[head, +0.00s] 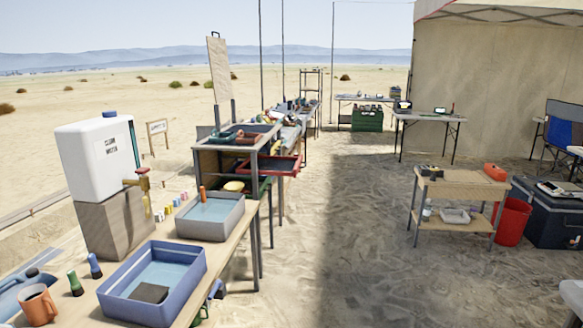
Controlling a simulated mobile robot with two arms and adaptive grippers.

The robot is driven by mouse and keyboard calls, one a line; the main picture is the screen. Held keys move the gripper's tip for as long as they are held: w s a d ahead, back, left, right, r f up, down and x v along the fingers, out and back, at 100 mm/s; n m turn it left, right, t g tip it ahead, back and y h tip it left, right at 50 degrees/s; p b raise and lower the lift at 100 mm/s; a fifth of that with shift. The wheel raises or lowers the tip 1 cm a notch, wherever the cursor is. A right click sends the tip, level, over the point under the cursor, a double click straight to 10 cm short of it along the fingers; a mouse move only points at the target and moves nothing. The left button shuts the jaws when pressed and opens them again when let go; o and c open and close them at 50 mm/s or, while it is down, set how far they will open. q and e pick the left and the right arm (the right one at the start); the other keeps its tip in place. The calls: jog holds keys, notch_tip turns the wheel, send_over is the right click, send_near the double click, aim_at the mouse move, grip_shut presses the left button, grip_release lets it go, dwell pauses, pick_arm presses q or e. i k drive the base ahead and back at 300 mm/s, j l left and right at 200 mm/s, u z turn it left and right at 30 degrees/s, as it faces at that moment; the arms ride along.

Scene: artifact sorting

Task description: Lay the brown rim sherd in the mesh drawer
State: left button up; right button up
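I cannot pick out the brown rim sherd. Small reddish-brown and dark shapes (246,138) lie in shallow trays on top of the rack, too small to identify. Neither of my grippers is in view.
A wash table (236,262) at the near left carries a blue basin (193,262), a grey basin (238,217) and a water tank (93,160). A cart (462,187), red bucket (513,222) and cooler (545,220) stand right. Sandy ground between is clear.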

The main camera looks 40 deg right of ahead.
aim_at(276, 163)
jog(key=i+l+z, duration=0.1)
jog(key=z, duration=0.35)
jog(key=i+z, duration=0.1)
jog(key=z, duration=0.35)
jog(key=i+l+z, duration=0.1)
jog(key=z, duration=0.35)
